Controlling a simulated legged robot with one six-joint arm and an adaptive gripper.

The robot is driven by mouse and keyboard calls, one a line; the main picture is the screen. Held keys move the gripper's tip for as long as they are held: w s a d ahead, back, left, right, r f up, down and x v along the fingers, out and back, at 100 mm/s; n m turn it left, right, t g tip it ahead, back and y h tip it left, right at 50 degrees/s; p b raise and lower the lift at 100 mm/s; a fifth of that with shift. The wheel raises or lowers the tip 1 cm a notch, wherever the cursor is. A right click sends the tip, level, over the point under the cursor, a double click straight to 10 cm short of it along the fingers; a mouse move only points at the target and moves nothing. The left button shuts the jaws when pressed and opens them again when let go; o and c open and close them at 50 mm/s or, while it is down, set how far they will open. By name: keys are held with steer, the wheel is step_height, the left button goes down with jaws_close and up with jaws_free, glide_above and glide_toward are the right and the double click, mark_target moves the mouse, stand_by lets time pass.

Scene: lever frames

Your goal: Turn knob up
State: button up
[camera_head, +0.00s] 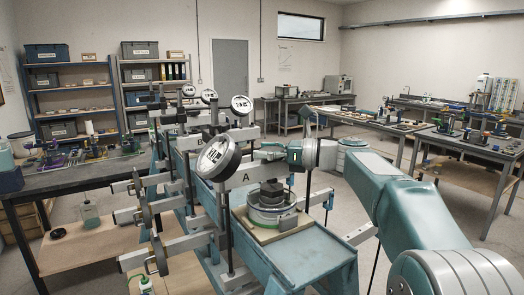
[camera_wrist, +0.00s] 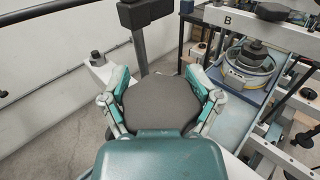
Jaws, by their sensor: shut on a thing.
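A dark, flat, round knob (camera_wrist: 160,103) sits between the two teal fingers of my gripper (camera_wrist: 162,92) in the wrist view. The fingers are shut on its left and right sides. In the head view my gripper (camera_head: 262,151) reaches left to just behind a round white-faced dial gauge (camera_head: 219,157) on a dark upright post. The gauge stands close to the plate marked A (camera_head: 246,177). The gripper's fingertips and the held knob are mostly hidden there.
A blue bench (camera_head: 318,262) carries lever frames with grey bars and a stacked dark weight (camera_head: 268,194) below my gripper. Several more gauges stand behind. A plate marked B (camera_wrist: 228,21) is at upper right in the wrist view. Floor is open right of the bench.

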steer(key=shift+d, duration=0.1)
steer(key=o, duration=1)
steer(key=shift+w, duration=0.1)
steer(key=shift+c, duration=0.2)
steer(key=shift+d, duration=0.15)
steer(key=s+d, duration=0.2)
steer(key=d, duration=0.9)
steer(key=shift+d, duration=0.4)
steer(key=shift+f, duration=0.1)
